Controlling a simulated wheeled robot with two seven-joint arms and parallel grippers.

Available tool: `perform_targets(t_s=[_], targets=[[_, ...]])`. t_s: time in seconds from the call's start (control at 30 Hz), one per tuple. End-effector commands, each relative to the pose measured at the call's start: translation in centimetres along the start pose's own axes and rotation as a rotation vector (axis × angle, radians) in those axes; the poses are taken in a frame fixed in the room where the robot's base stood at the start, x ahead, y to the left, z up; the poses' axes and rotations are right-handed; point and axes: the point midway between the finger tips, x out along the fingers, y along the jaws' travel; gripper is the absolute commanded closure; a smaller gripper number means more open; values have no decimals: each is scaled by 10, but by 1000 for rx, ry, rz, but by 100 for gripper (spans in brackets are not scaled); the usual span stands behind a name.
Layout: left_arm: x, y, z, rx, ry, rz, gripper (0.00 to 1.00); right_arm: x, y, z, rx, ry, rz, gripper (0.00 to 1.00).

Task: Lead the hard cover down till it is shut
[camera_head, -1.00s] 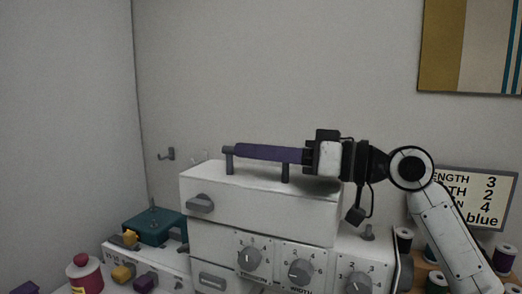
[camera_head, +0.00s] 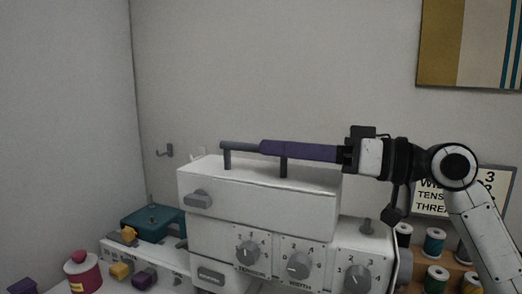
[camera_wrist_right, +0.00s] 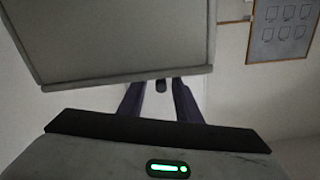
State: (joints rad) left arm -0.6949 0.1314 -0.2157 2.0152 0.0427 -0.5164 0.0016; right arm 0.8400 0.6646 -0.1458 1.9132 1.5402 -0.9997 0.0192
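The hard cover (camera_head: 265,193) is the white upper box of the sewing machine in the head view. It lies level over the machine body (camera_head: 215,242), with no clear gap along the front seam. A dark bar handle (camera_head: 242,147) on two posts stands on top of it. My right gripper (camera_head: 268,147) reaches in from the right along the handle. In the right wrist view its two purple fingers (camera_wrist_right: 158,98) stand apart, with the dark handle end (camera_wrist_right: 160,86) between them. A large grey panel, probably part of the cover, fills the upper left there. My left gripper is out of view.
Dials, such as the width dial (camera_head: 298,266), line the machine front. Thread spools (camera_head: 433,243) and a sign (camera_head: 497,190) are at right.

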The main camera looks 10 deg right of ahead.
Motion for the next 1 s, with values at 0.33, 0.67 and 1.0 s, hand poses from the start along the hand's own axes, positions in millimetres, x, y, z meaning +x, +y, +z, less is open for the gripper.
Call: perform_targets(t_s=[0.33, 0.67, 1.0], targets=[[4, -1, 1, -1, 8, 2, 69, -47, 1, 2, 2, -2, 1, 69], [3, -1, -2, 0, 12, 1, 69, -49, 0, 0, 1, -1, 0, 69], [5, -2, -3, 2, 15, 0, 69, -49, 0, 0, 1, -1, -1, 69]])
